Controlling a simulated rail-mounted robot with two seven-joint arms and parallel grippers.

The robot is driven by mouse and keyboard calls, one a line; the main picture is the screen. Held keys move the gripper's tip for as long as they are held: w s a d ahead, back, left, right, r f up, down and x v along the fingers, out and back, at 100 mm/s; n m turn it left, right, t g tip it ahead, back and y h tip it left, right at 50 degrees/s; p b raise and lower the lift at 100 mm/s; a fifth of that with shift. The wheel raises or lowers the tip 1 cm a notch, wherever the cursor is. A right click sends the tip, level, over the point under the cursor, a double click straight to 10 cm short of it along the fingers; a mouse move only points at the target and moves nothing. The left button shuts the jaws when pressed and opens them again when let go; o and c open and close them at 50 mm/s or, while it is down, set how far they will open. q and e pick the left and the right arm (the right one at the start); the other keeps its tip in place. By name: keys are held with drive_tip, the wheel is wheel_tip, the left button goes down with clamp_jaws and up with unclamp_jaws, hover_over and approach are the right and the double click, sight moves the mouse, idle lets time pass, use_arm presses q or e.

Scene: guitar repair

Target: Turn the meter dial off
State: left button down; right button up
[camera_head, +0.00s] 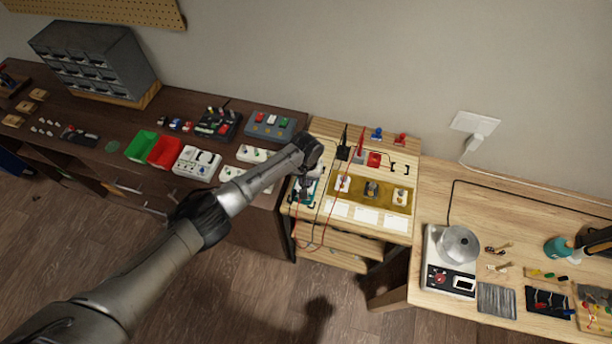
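My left arm reaches in from the lower left, and its gripper (308,178) is over the left side of the small light-wood bench (318,228). The gripper points down at a small dark teal device (303,197), which looks like the meter. The wrist and fingers cover much of this device, so its dial cannot be made out. I cannot tell whether the fingers touch it, or whether they are open or shut. My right gripper is not in view.
Red and black leads (326,212) run over the bench beside the gripper. A yellow panel (371,193) with several small parts lies to the right. Red and green trays (166,151) sit on the dark table. A round-topped metal device (459,245) stands on the right table.

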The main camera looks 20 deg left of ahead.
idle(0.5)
use_arm(q)
drive_tip(key=c, duration=1.1)
unclamp_jaws()
drive_tip(key=shift+c, duration=0.2)
drive_tip(key=shift+r, duration=0.45)
wheel_tip(320, 180, up, 13)
drive_tip(key=p, duration=0.1)
